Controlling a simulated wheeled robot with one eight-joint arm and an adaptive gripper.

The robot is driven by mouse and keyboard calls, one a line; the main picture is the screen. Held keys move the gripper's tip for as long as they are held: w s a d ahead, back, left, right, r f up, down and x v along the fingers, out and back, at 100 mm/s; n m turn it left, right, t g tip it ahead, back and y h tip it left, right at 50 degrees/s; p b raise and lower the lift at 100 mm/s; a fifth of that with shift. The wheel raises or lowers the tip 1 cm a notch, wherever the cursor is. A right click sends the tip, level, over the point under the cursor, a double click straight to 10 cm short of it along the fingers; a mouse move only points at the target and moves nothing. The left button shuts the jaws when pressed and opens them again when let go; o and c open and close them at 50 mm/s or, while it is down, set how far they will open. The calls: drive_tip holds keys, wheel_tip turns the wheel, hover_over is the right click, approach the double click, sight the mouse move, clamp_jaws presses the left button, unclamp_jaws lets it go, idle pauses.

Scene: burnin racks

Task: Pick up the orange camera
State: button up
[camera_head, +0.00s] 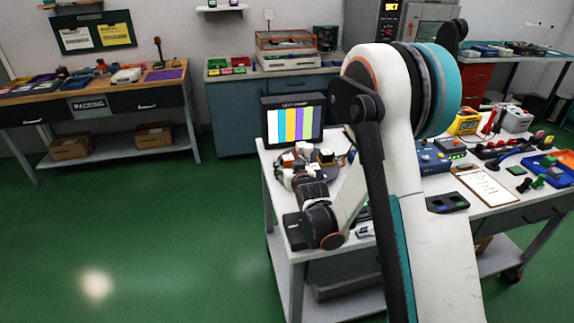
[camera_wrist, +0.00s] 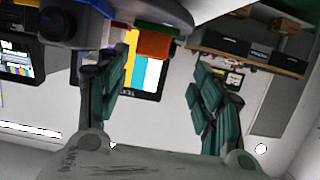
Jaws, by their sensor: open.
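The wrist view is upside down. In it my gripper (camera_wrist: 158,88) is open, with its two teal-padded fingers wide apart and nothing between the pads. An orange block-shaped thing (camera_wrist: 154,43), which looks like the orange camera, stands on the edge of a round grey platform (camera_wrist: 140,10). It lies beyond the fingertips, between them in the picture and closer to the left finger. A green part shows at its base. No lens shows on it. In the head view the platform is crowded with small items and partly hidden by my arm; I cannot pick out the orange camera there.
A dark blue camera-like thing (camera_wrist: 62,22) with a round lens stands near the left finger in the wrist view. A monitor with coloured stripes (camera_head: 294,122) stands behind the platform on the white bench. A clipboard (camera_head: 486,184) and tools fill the bench's right. Green floor is clear at left.

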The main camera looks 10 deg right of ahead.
sight(286, 159)
drive_tip(key=shift+b+x, duration=1.3)
drive_tip(key=shift+x, duration=1.8)
drive_tip(key=shift+d+r, duration=0.15)
drive_tip(key=c, duration=0.8)
